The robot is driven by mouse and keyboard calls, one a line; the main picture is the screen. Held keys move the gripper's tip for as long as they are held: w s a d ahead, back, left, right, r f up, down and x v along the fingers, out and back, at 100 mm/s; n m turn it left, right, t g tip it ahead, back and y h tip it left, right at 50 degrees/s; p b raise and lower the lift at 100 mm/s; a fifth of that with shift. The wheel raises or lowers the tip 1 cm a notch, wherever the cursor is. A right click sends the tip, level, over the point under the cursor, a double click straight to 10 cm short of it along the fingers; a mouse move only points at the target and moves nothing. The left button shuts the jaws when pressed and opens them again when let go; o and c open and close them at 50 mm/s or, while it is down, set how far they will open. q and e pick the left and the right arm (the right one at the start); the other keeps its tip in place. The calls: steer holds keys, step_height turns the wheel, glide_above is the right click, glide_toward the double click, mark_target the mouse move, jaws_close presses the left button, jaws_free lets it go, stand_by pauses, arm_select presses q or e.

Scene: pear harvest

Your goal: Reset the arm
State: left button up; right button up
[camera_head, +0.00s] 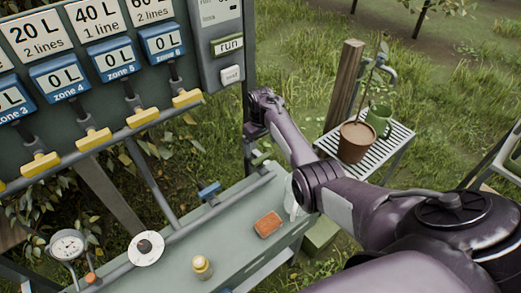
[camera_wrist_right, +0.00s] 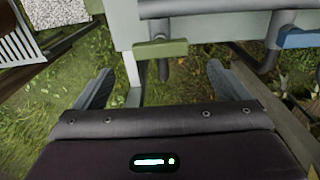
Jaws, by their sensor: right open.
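My right arm comes in from the right in the head view and bends up over the bench's right end. Its far end, with the right gripper (camera_head: 256,131), is beside the panel's post, and its fingers are hard to make out there. In the right wrist view, the two dark fingers of the right gripper (camera_wrist_right: 158,84) are spread wide apart. Only grass and part of the bench frame show between and beyond them, and nothing is held. My left gripper does not show in the head view.
The bench (camera_head: 233,222) carries an orange block (camera_head: 268,224) and a yellow-capped jar (camera_head: 202,267). The control panel (camera_head: 217,80) stands left of the arm.

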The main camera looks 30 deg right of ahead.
steer(key=shift+r, duration=0.7)
